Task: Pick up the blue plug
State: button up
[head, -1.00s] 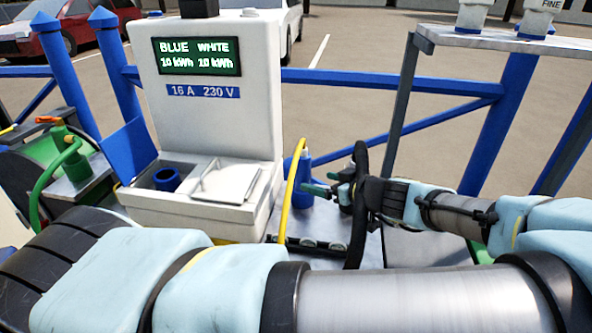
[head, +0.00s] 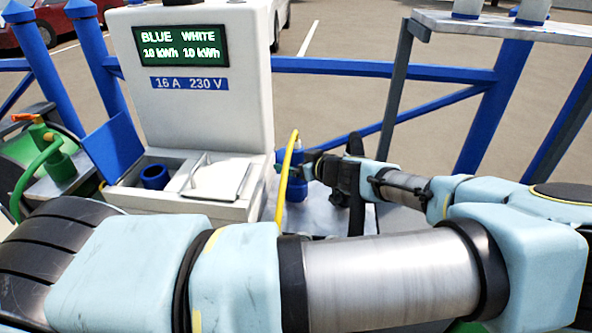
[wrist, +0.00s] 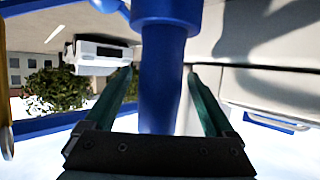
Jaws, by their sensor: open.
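The blue plug (head: 296,190) stands upright on the grey metal surface to the right of the white power post, with a yellow cable (head: 284,185) arching from its top. My gripper (head: 298,170) is at the plug, coming in from the right. In the wrist view the blue plug (wrist: 161,90) lies between the two dark green fingers of my gripper (wrist: 160,77), which are open. A gap shows on each side of the plug, so the fingers do not look closed on it. My fingers partly cover the plug in the head view.
The white power post (head: 205,110) has a socket (head: 154,176) under a raised blue lid (head: 114,147) and a closed white cover (head: 216,181) beside it. A green hose fitting (head: 58,165) stands at left. Blue railings and a shelf (head: 500,27) are behind my arm.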

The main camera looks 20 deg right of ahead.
jog(key=shift+x, duration=0.95)
grip_shut()
